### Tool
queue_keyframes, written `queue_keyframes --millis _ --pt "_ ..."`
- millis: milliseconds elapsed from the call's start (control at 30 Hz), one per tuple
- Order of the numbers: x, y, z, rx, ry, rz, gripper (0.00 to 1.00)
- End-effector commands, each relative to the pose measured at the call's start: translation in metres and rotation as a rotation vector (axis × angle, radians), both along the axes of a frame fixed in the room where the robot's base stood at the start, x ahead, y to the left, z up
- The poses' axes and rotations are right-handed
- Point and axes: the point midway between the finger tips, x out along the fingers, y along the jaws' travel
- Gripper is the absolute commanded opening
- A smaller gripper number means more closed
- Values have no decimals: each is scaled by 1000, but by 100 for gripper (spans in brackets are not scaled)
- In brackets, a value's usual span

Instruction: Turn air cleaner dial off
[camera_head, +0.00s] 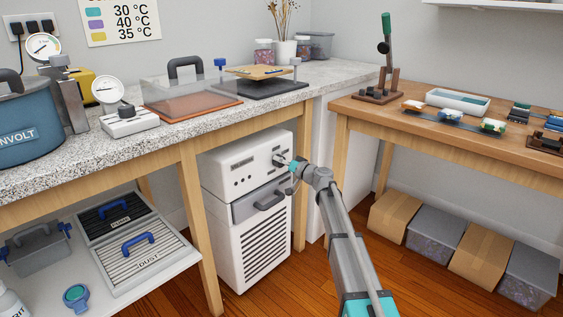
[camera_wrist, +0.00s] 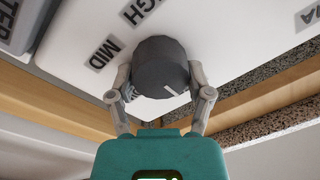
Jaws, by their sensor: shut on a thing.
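The air cleaner (camera_head: 222,183) is a white cabinet under the speckled counter, with a drawer handle and a slatted vent below its control panel. Its dark round dial (camera_wrist: 158,66) has a white pointer mark, which lies toward the lower right in the wrist view. Labels reading MID (camera_wrist: 105,53) and HIGH (camera_wrist: 143,9) are printed beside it; another label is mostly hidden by the left finger. My gripper (camera_wrist: 160,80) is shut on the dial, one finger on each side. In the head view my gripper (camera_head: 295,165) is at the cabinet's upper front, hiding part of the dial.
The counter (camera_head: 180,130) overhangs the cabinet, and a wooden table leg (camera_head: 199,235) stands close on its left. A wooden table (camera_head: 455,145) is to the right, with boxes (camera_head: 398,215) on the floor below. Open wooden floor lies in front of the cabinet.

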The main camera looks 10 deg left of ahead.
Motion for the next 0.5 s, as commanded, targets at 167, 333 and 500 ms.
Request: queue_keyframes --millis 167,333,500 --pt "-1 -1 -1 -6 -3 1 18" --pt "-1 -1 -1 -5 -2 1 79" --pt "-1 0 -1 -4 -1 0 100"
